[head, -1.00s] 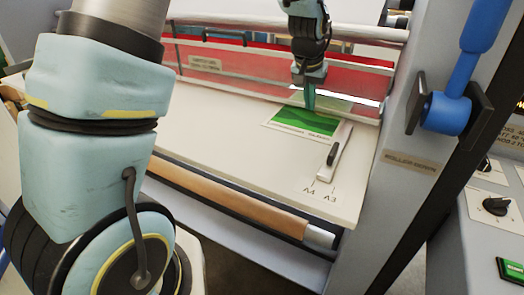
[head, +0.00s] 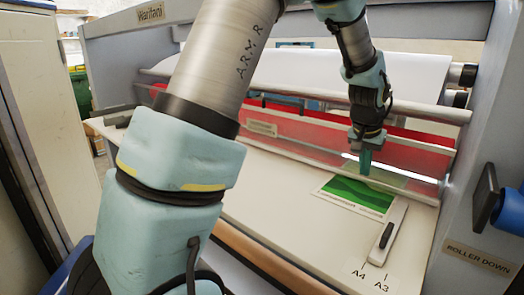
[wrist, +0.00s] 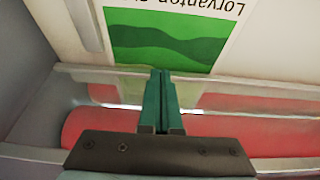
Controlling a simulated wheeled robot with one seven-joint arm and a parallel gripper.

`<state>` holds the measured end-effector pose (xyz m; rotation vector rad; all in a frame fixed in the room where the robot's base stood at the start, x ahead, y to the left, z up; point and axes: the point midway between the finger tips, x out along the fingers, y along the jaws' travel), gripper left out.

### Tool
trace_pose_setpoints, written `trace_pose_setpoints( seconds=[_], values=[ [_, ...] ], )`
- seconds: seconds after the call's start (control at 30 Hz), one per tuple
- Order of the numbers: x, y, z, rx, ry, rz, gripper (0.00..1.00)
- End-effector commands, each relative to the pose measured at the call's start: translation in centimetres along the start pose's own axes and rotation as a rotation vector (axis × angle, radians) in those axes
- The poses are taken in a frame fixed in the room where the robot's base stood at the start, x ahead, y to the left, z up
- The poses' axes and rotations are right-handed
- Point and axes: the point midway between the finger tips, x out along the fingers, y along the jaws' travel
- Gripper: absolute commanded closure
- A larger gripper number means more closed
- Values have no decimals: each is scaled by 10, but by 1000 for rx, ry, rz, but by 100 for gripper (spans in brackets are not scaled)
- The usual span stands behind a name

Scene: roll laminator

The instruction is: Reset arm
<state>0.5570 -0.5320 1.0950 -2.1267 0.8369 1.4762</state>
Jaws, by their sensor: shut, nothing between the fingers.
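My gripper (head: 365,161) is shut and empty, its teal fingers pointing down above the far edge of a green printed sheet. In the wrist view the closed fingers (wrist: 160,88) reach to the edge of the sheet (wrist: 165,35). In the head view the sheet (head: 357,193) lies flat on the laminator's feed table (head: 300,225), beside a sliding paper guide (head: 388,232). I cannot tell whether the fingertips touch anything. My arm crosses the left and middle of the head view and hides part of the table.
Red rollers (head: 300,128) lie behind a clear guard bar (head: 300,155) close to my gripper. The right side frame (head: 475,140) carries a blue lever (head: 510,213) and a "ROLLER DOWN" label. A pale cabinet (head: 30,130) stands at the left.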

Motion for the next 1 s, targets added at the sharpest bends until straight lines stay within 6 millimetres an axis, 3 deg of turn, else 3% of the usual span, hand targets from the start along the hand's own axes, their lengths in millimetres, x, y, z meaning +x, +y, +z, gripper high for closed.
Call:
trace_pose_setpoints(
  seconds=[0.1, 0.13, 0.37, 0.47, 0.63, 0.7, 0.8, 0.9, 1.0],
  values=[
    [21, 0, 8, 0, 0, 0, 100],
    [17, -8, 11, -13, -3, -5, 100],
    [-4, -93, 72, -163, -58, -56, 100],
    [-16, -131, 114, -250, -87, -82, 100],
    [-42, -186, 210, -433, -146, -126, 100],
    [-52, -196, 247, -501, -168, -138, 100],
    [-61, -203, 286, -576, -191, -150, 100],
    [-66, -204, 310, -618, -205, -155, 100],
    [-68, -204, 318, -634, -210, -157, 100]
  ],
)
